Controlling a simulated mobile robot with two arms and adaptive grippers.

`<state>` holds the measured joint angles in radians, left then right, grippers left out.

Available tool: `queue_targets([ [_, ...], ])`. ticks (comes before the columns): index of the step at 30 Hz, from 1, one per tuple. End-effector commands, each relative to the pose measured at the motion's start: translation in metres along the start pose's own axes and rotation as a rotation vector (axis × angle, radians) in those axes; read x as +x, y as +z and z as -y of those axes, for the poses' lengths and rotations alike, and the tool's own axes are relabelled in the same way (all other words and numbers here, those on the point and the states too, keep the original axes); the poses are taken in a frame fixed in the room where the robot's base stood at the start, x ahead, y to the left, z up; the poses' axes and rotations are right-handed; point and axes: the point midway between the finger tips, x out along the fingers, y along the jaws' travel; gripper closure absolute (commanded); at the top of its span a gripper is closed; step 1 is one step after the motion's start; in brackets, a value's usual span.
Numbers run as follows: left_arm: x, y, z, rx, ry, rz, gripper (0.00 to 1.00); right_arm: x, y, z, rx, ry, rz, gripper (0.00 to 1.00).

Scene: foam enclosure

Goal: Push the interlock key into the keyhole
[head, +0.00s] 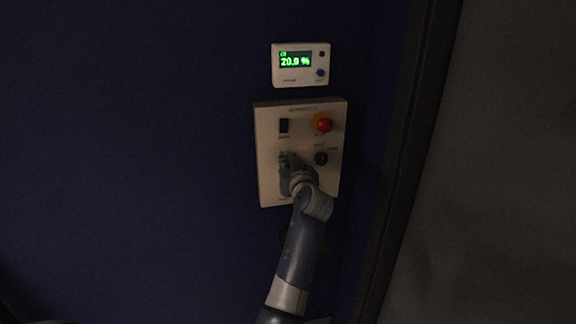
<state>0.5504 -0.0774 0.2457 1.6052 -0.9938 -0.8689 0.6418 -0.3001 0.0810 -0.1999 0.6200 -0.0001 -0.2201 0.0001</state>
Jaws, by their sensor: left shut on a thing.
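A pale control panel (331,185) is mounted on the dark blue wall, tilted slightly in the picture. My left gripper (287,160) is at the panel's lower left part, with its fingertips at the panel face. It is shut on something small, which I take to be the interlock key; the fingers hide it. The keyhole is not visible either and may be behind my gripper. I cannot tell how far the key is in. My right gripper is not in view.
The panel also carries a black rocker switch (284,126), a red emergency button (323,124) and a dark round knob (321,158). A small display unit (301,65) above it reads 20.0 %. A dark frame edge (408,150) runs down the right.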

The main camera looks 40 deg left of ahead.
Motion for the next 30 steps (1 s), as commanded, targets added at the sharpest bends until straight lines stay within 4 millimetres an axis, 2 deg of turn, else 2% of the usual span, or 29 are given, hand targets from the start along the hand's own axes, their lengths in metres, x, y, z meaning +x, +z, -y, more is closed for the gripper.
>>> queue_targets([
  [14,0.012,-0.002,0.0,0.0,-0.001,-0.001,1.0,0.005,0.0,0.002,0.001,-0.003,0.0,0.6],
  [15,0.011,-0.002,0.0,0.001,0.0,-0.001,0.83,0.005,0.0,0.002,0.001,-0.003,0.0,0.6],
  [17,0.011,-0.002,0.0,0.001,0.0,-0.001,0.7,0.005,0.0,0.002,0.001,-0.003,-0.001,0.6],
  [26,0.011,-0.002,0.0,0.0,0.0,0.0,0.69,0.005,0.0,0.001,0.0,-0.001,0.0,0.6],
  [30,0.01,-0.01,0.0,-0.001,0.0,-0.002,0.69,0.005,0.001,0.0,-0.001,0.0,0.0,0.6],
])
